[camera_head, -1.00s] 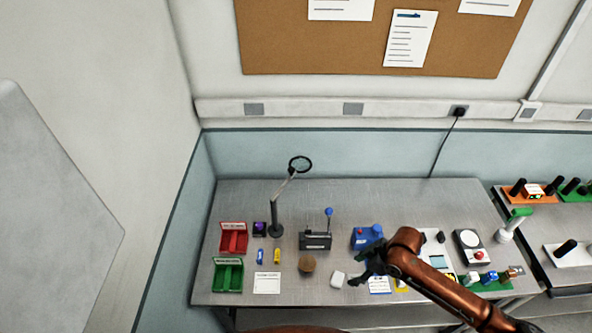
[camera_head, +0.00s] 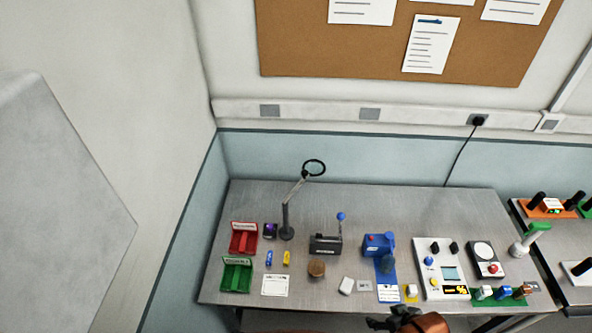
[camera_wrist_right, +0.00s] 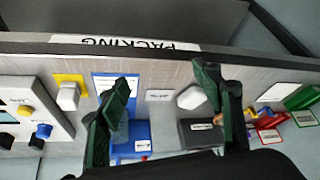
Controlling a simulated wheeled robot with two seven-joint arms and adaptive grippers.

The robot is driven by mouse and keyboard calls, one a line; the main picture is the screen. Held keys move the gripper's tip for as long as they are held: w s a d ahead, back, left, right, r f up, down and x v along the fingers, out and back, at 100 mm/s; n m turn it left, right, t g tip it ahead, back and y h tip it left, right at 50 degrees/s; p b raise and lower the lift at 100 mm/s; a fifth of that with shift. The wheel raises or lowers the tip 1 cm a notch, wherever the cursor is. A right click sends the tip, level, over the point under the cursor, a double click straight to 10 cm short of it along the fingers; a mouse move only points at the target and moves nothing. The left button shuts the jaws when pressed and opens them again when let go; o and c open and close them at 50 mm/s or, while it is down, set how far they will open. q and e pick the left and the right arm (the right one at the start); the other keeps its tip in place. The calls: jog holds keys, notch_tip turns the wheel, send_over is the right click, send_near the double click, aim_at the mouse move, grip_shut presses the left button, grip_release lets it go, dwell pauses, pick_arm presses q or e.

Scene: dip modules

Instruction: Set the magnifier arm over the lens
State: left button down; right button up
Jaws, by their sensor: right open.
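The magnifier arm (camera_head: 296,192) stands on a dark post at the back left of the bench. Its black ring (camera_head: 314,168) is raised at the upper right end of the arm. I cannot tell for sure which item is the lens; a small dark block with a purple face (camera_head: 270,230) sits just left of the post's foot. My right gripper (camera_head: 381,323) is at the bottom edge of the head view, in front of the bench and well away from the magnifier. In the right wrist view (camera_wrist_right: 162,86) its fingers are apart with nothing between them. My left gripper is out of view.
A red bin (camera_head: 243,238) and a green bin (camera_head: 236,275) stand at the left. A black box with a blue-knobbed lever (camera_head: 326,243) stands right of the magnifier. A blue device (camera_head: 378,246) and a white panel (camera_head: 440,258) are further right. Bare bench lies behind them.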

jog(key=s+d+f+m+g+h+b, duration=0.1)
jog(key=s+d+f+b, duration=0.25)
jog(key=f, duration=0.95)
jog(key=s+d+f+m+h+b, duration=0.15)
jog(key=s+f, duration=0.35)
jog(key=f, duration=0.8)
jog(key=s+d+f+m+g+b, duration=0.1)
jog(key=s+d+f+b, duration=0.25)
jog(key=f, duration=0.95)
jog(key=s+f+g+b, duration=0.1)
jog(key=s+f+b, duration=0.4)
jog(key=s+f, duration=1.6)
jog(key=shift+s+g, duration=0.3)
jog(key=shift+s, duration=0.15)
jog(key=shift+c, duration=0.3)
